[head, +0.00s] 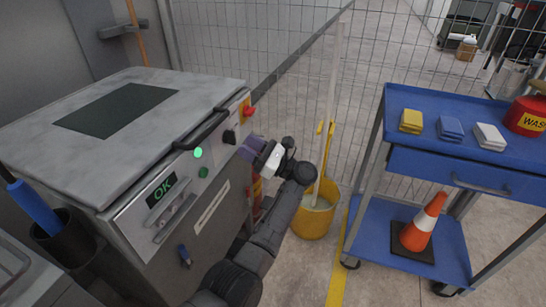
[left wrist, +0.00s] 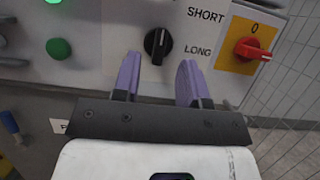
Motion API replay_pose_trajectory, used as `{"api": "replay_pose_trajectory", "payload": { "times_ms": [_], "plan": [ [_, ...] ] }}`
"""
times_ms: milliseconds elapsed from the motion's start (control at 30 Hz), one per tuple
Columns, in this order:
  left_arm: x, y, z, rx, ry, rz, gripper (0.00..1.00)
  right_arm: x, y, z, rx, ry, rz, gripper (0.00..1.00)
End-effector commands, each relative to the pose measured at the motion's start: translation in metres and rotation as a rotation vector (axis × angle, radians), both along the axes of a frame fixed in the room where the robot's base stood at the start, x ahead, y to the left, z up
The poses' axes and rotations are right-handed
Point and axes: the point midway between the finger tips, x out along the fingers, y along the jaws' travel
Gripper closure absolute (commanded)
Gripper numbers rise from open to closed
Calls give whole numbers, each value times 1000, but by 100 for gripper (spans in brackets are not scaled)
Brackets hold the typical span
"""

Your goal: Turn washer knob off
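The washer (head: 165,170) is a grey machine on the left of the head view, with an "OK" display and controls on its front. A red switch (left wrist: 253,48) sits on a yellow plate; its handle points right and a "0" is above it. It shows in the head view (head: 248,110) too. Left of it is a black knob (left wrist: 157,44), marked SHORT and LONG, seen in the head view (head: 230,137) as well. My left gripper (left wrist: 160,70) is open and empty, its purple fingers just below and either side of the black knob. My right gripper is out of view.
A green light (head: 198,153) and green button (head: 203,172) are left of the knobs. A black handle (head: 203,130) juts from the washer's top edge. A yellow mop bucket (head: 315,220) and blue cart (head: 410,265) stand right. A mesh fence is behind.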

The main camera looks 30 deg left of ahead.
Motion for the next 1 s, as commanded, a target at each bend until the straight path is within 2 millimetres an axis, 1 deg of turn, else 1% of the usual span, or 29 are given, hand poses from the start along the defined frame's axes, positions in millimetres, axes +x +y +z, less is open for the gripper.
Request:
{"api": "replay_pose_trajectory", "payload": {
  "times_ms": [33,200,400,500,700,1000],
  "plan": [
    [3,-12,-1,-3,3,-4,61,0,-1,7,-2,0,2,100],
    [8,-44,-17,-2,3,-3,61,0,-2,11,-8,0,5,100],
    [12,-69,-29,-1,1,-2,61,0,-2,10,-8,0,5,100],
    [14,-76,-32,-1,0,-1,61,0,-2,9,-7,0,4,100],
    [15,-85,-36,-1,-1,-1,61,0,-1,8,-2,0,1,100],
    [15,-87,-36,-1,-1,0,61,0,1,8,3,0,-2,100]
  ]
}}
